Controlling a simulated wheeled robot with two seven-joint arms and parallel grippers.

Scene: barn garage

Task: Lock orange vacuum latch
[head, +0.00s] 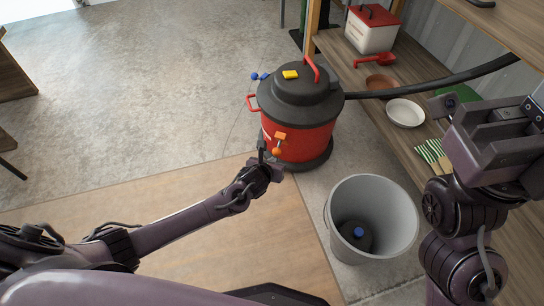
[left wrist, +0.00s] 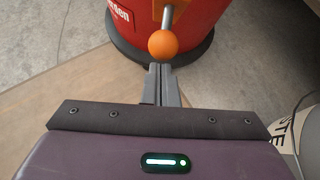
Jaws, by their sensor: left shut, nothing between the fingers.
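A red vacuum (head: 291,125) with a dark lid stands on the floor at the upper middle of the head view. Its orange latch (head: 279,138) is on the front side of the drum, with an orange ball at its lower end. In the left wrist view, the latch's orange ball (left wrist: 163,44) hangs on a metal rod in front of the red drum. My left gripper (head: 265,152) is just below and beside the latch. Its fingers (left wrist: 161,72) are shut with nothing between them, just short of the ball in the picture. My right gripper (head: 503,139) is raised at the right; its fingertips are unclear.
A grey bucket (head: 340,215) stands right of my left gripper. A wooden shelf (head: 345,65) along the right holds a white bowl (head: 405,112), a red scoop (head: 375,60) and a red-and-white box (head: 371,29). A black hose (head: 430,84) crosses it.

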